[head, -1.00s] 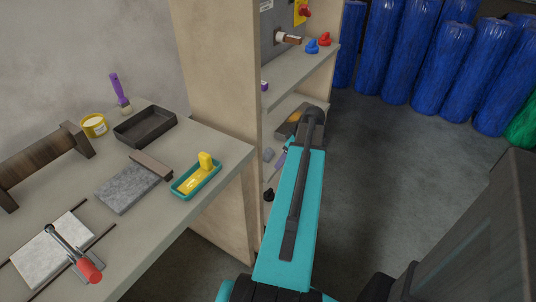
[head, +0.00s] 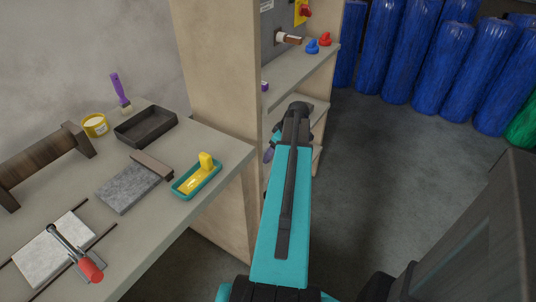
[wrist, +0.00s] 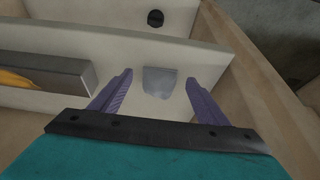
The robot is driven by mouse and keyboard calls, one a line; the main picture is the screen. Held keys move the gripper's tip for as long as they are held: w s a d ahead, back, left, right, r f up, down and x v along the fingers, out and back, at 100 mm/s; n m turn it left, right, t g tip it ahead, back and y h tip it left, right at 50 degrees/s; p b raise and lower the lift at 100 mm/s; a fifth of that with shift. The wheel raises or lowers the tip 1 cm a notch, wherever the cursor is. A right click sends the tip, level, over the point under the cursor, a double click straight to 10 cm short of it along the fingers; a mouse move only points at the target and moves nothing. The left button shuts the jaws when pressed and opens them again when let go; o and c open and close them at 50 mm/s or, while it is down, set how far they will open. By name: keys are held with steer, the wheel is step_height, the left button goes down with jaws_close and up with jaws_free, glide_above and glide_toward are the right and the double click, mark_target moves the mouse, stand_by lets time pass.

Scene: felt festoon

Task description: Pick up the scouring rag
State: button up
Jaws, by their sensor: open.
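A small grey flat piece, which looks like the scouring rag (wrist: 160,83), lies on a pale shelf in the wrist view. My gripper (wrist: 159,77) is open, with one purple finger to each side of the rag in that view. I see no contact between the fingers and the rag. In the head view my gripper (head: 269,152) is at the lower shelves of the shelf unit, mostly behind my own arm. The rag is hidden there.
A grey box with something yellow-orange inside (wrist: 45,77) stands left of my gripper on the shelf. A side panel (wrist: 255,90) rises close on the right. A round black thing (wrist: 155,18) lies beyond the shelf edge. The workbench (head: 150,235) holds several tools.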

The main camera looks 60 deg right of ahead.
steer(key=shift+w, duration=1.25)
steer(key=shift+w+f, duration=0.2)
steer(key=shift+f, duration=0.35)
steer(key=c, duration=1.2)
steer(key=shift+r, duration=0.25)
steer(key=shift+s, duration=0.35)
steer(key=s+b, duration=0.1)
steer(key=s, duration=1.6)
steer(key=shift+s, duration=0.15)
steer(key=shift+r, duration=0.1)
